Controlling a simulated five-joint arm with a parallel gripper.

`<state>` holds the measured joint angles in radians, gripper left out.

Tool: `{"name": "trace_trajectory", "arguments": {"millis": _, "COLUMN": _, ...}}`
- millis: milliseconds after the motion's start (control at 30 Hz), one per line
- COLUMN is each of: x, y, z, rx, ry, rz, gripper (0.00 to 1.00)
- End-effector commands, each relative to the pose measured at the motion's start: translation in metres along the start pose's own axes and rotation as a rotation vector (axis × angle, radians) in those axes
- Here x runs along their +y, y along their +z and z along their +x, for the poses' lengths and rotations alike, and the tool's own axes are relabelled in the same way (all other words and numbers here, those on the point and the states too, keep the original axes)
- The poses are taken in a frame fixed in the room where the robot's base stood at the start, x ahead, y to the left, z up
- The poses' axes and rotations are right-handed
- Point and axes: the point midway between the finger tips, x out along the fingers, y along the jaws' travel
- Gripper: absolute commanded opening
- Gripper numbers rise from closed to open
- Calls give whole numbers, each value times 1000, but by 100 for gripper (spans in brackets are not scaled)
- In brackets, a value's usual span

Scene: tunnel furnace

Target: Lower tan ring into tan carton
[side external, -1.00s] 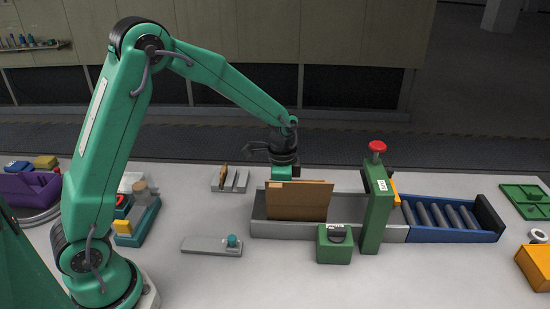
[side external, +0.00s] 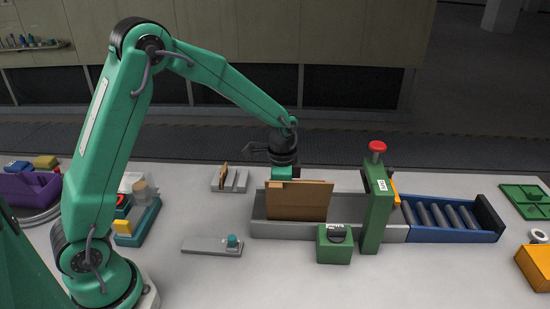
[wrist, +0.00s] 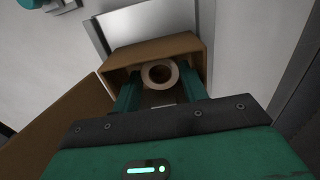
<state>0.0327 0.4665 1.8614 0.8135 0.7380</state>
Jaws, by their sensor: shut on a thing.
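The tan carton (side external: 300,203) stands upright with its flaps open in the grey trough. It also shows in the wrist view (wrist: 160,50), with an open flap to the left. My gripper (wrist: 160,88) points down into the carton's opening. Its green fingers are shut on the tan ring (wrist: 160,74), which sits between the fingertips inside the carton's rim. In the side view the carton's wall hides the fingertips and the ring. I cannot tell whether the ring touches the carton's floor.
The grey trough (side external: 395,233) leads to a blue roller conveyor (side external: 450,235) on the right. A green post with a red button (side external: 377,147) and a green box (side external: 334,251) stand beside the trough.

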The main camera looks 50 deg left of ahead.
Motion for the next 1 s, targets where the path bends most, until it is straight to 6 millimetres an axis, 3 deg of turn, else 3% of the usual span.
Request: {"name": "trace_trajectory", "arguments": {"millis": 1000, "x": 0, "y": 0, "z": 7, "rx": 0, "ry": 0, "rz": 0, "gripper": 30}}
